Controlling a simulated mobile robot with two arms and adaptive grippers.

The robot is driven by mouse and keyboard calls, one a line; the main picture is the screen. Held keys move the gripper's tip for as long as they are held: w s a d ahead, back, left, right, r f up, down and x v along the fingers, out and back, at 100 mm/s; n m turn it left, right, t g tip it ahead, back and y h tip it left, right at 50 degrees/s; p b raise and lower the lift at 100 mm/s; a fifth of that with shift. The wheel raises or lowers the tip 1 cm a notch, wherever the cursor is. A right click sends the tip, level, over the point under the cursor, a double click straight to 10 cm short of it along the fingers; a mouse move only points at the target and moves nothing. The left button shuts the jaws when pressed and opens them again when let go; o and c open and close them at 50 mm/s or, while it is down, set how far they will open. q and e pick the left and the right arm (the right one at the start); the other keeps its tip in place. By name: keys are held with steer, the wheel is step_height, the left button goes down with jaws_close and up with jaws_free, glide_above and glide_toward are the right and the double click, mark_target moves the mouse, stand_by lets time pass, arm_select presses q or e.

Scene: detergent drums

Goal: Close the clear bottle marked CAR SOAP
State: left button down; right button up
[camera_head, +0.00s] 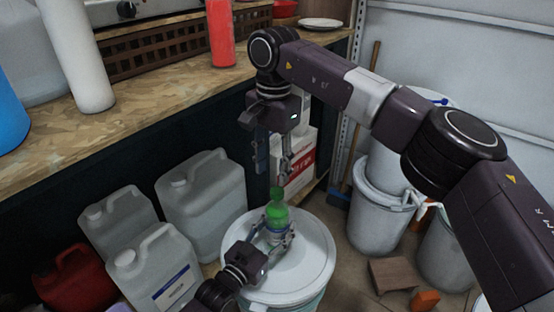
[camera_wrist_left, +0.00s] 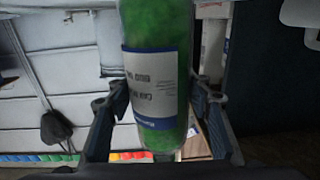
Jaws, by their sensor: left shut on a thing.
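The clear bottle (camera_head: 277,217) holds green liquid and stands upright over the lid of a white drum. A darker green cap (camera_head: 277,192) shows at its top; I cannot tell how tightly it sits. My left gripper (camera_head: 271,240) is shut around the bottle's lower body. In the left wrist view the bottle (camera_wrist_left: 160,30) stands between my left fingers (camera_wrist_left: 160,110), its white and blue label reading Car Soap upside down. My right gripper (camera_head: 274,168) points down just above the cap, its fingers apart with nothing seen between them.
The white drum lid (camera_head: 312,262) lies under the bottle. Several pale jerrycans (camera_head: 203,195) and a red can (camera_head: 75,282) stand to the left. A wooden counter (camera_head: 150,112) with a red bottle (camera_head: 220,35) runs behind. White buckets (camera_head: 378,225) stand to the right.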

mark_target(277, 190)
steer(key=n, duration=0.5)
steer(key=shift+w+d+r, duration=0.25)
steer(key=shift+d+r, duration=0.05)
steer(key=shift+r, duration=0.1)
steer(key=n, duration=0.4)
steer(key=shift+w+d+r+n, duration=0.2)
steer(key=shift+r+n, duration=0.05)
steer(key=shift+n, duration=0.05)
steer(key=shift+f, duration=4)
